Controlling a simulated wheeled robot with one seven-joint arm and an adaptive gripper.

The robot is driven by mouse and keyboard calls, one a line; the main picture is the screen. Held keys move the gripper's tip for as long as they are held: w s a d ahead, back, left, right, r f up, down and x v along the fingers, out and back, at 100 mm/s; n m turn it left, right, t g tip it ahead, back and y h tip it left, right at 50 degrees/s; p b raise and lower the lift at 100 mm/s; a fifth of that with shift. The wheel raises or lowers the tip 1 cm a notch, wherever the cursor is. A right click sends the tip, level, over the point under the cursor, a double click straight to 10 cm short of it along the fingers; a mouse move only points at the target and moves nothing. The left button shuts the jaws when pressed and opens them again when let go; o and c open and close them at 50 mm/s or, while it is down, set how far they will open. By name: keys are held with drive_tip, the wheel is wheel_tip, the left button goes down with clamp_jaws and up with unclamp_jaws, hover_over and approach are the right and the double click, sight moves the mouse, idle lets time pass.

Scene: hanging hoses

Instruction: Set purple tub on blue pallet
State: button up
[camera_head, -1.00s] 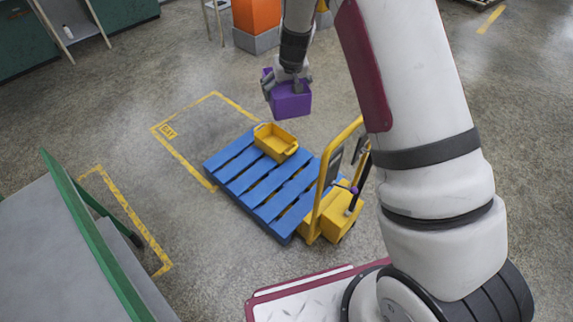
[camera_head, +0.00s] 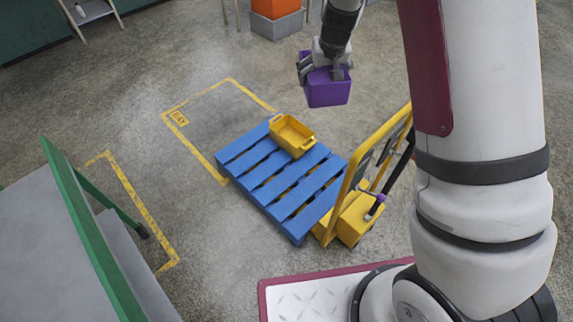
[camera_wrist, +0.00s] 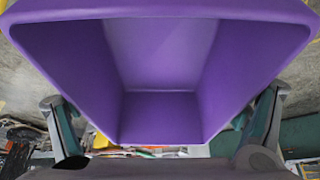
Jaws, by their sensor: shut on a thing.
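The purple tub (camera_head: 328,88) hangs from my gripper (camera_head: 325,68) in the head view, held in the air behind and to the right of the blue pallet's far end. The wrist view looks into the empty purple tub (camera_wrist: 160,70), with my gripper's fingers (camera_wrist: 160,130) at either side of it. My gripper is shut on the tub. The blue pallet (camera_head: 272,195) lies on the floor on a yellow pallet truck (camera_head: 352,212). A yellow tub (camera_head: 292,134) sits on the pallet's far end. The nearer slats are bare.
A yellow-taped bay (camera_head: 222,82) is marked on the floor behind the pallet. A grey table with a green edge (camera_head: 85,225) stands at the left. The truck's upright handle (camera_head: 370,160) rises at the pallet's right end. An orange bin (camera_head: 276,8) stands at the back.

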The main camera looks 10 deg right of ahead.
sight(320, 82)
drive_tip(key=b+x, duration=0.5)
drive_tip(key=b, duration=0.2)
drive_tip(key=shift+w+a, duration=0.1)
drive_tip(key=shift+w, duration=0.1)
drive_tip(key=w+f+m+b, duration=0.1)
drive_tip(key=w+f+b, duration=0.3)
drive_tip(key=f+b, duration=0.75)
drive_tip(key=w+f+m+b, duration=0.1)
drive_tip(key=w+f+b, duration=0.2)
drive_tip(key=f+b, duration=0.85)
drive_tip(key=w+f+m+b, duration=0.1)
drive_tip(key=w+f+b, duration=0.35)
drive_tip(key=f, duration=1.35)
wheel_tip(320, 82, down, 45)
drive_tip(key=m+h+b, duration=0.1)
drive_tip(key=b, duration=0.8)
drive_tip(key=m+h+b, duration=0.1)
drive_tip(key=m+b, duration=0.1)
drive_tip(key=b, duration=0.7)
drive_tip(key=shift+s+r+m+g, duration=0.2)
drive_tip(key=shift+m+g, duration=0.1)
